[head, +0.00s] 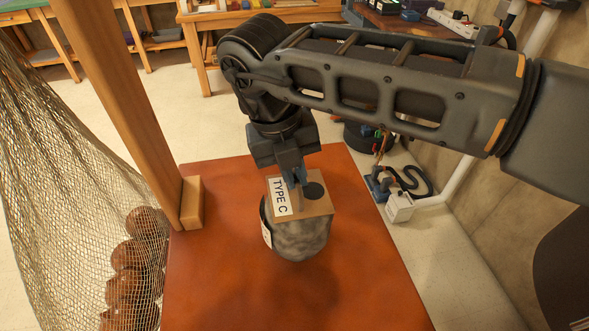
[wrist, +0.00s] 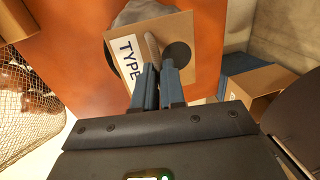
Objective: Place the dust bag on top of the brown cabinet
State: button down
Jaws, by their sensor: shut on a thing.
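The dust bag (head: 300,238) is a mottled grey, rounded bag with a tan cardboard collar marked TYPE C and a dark round hole. My gripper (head: 296,180) is shut on the collar from above, and the bag hangs upright below it. In the wrist view the fingers (wrist: 156,76) pinch the dust bag's collar (wrist: 182,28). The bag is over the orange-brown top of the brown cabinet (head: 215,285). I cannot tell whether its underside touches that top. The cabinet top also shows in the wrist view (wrist: 70,50). The cabinet's sides are hidden.
A wooden post (head: 140,110) stands at the cabinet top's left edge. Left of it a net (head: 50,180) holds several brown balls (head: 130,255). A black-hosed device (head: 398,205) lies beyond the right edge. The top is bare around the bag. In the wrist view, an open cardboard box (wrist: 258,88) is at right.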

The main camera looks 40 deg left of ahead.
jog(key=c, duration=1.2)
grip_release()
jog(key=shift+r, duration=0.1)
jog(key=b+v, duration=0.1)
jog(key=v, duration=1.1)
